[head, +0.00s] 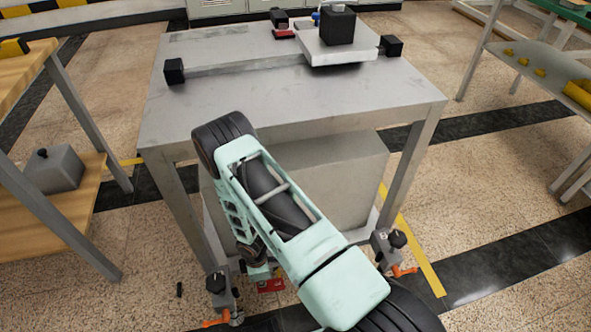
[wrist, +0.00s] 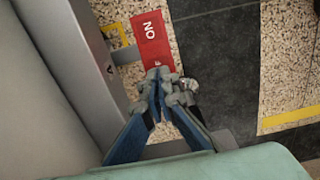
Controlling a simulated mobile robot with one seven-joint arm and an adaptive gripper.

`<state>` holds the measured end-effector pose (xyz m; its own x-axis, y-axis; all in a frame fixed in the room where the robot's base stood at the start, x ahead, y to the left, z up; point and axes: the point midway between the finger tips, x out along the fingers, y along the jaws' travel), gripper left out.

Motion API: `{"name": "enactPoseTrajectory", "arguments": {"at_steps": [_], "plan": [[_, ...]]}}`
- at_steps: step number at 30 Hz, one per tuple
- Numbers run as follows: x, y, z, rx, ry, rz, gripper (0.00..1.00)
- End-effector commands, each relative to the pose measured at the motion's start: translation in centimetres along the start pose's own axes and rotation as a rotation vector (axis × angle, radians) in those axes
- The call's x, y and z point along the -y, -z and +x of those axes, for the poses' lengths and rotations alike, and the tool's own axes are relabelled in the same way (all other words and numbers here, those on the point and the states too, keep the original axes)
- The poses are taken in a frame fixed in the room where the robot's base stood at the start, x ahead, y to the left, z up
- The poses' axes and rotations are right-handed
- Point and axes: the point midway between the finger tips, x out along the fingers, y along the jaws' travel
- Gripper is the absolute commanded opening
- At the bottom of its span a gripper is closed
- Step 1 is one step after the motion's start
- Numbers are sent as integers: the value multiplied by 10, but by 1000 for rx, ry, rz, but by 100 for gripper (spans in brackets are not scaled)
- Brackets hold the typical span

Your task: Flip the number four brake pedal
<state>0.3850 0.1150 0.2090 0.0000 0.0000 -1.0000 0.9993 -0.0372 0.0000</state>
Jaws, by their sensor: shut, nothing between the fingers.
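In the head view the red piece (head: 270,286) shows low beside my gripper (head: 262,274), between the table legs. Two casters with orange pedals show there, a left pedal (head: 215,322) and a right pedal (head: 405,270). No number four is clearly readable.
A grey metal table (head: 200,105) stands over a grey box (head: 335,165). A wooden bench (head: 75,185) is at the left and a shelf rack (head: 535,70) at the right. A grey beam (wrist: 75,70) runs close along the left of my gripper. Floor on the right is open.

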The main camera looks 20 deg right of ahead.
Motion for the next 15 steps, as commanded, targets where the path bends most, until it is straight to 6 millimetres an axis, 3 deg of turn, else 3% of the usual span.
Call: {"name": "enactPoseTrajectory", "arguments": {"at_steps": [15], "plan": [[0, 0, 6, 0, 0, 0, 0]]}}
